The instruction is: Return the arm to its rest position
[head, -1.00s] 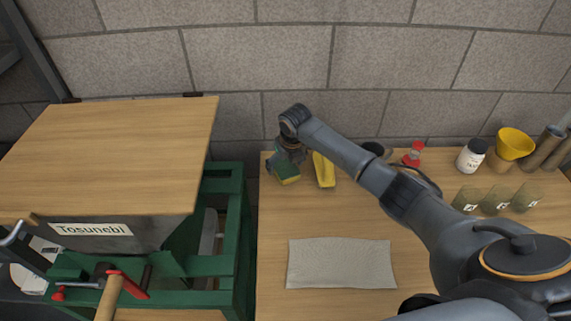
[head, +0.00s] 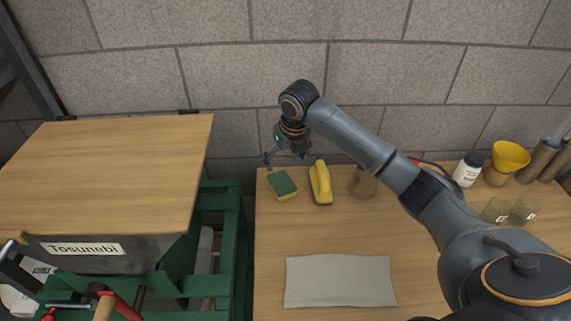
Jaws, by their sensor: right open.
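My right arm reaches from the lower right across the wooden bench (head: 410,245). Its right gripper (head: 286,161) is open and empty, above the bench's back left corner. The green and yellow sponge (head: 283,185) lies on the bench just below the gripper, apart from it. My left gripper is not in view.
A yellow-handled brush (head: 320,183) lies right of the sponge. A grey cloth (head: 340,281) lies in front. A white jar (head: 467,169), a yellow funnel (head: 510,156) and glasses (head: 523,210) stand at right. A green frame with a wooden lid (head: 105,180) stands left; a block wall is behind.

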